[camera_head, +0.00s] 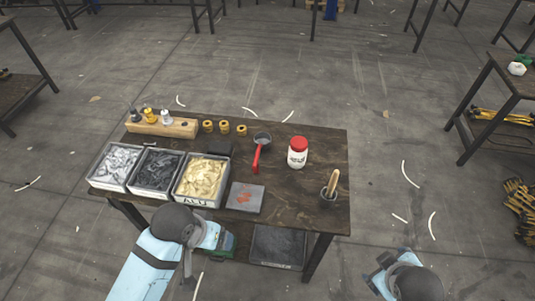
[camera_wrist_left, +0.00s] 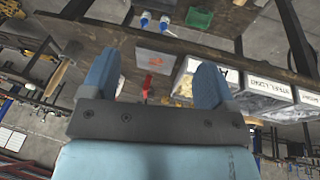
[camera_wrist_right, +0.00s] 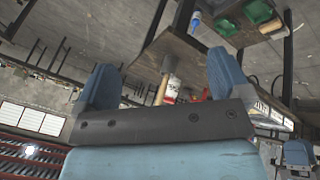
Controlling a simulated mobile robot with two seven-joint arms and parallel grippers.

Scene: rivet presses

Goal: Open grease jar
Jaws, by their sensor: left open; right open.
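The grease jar (camera_head: 297,157) is white with a red lid (camera_head: 299,143) and stands upright on the right half of the dark table, lid on. It also shows in the right wrist view (camera_wrist_right: 171,88), between the fingers but farther off. My left gripper (camera_head: 222,240) is open and empty at the table's front edge, left of the jar and apart from it. Its two blue fingers show spread in the left wrist view (camera_wrist_left: 155,75). My right gripper (camera_head: 376,277) is open and empty, in front of the table's right end, well away from the jar.
A grey plate (camera_head: 245,197) and several filled bins (camera_head: 201,181) lie left. A wooden block with bottles (camera_head: 162,125) stands behind. The tabletop around the jar is clear.

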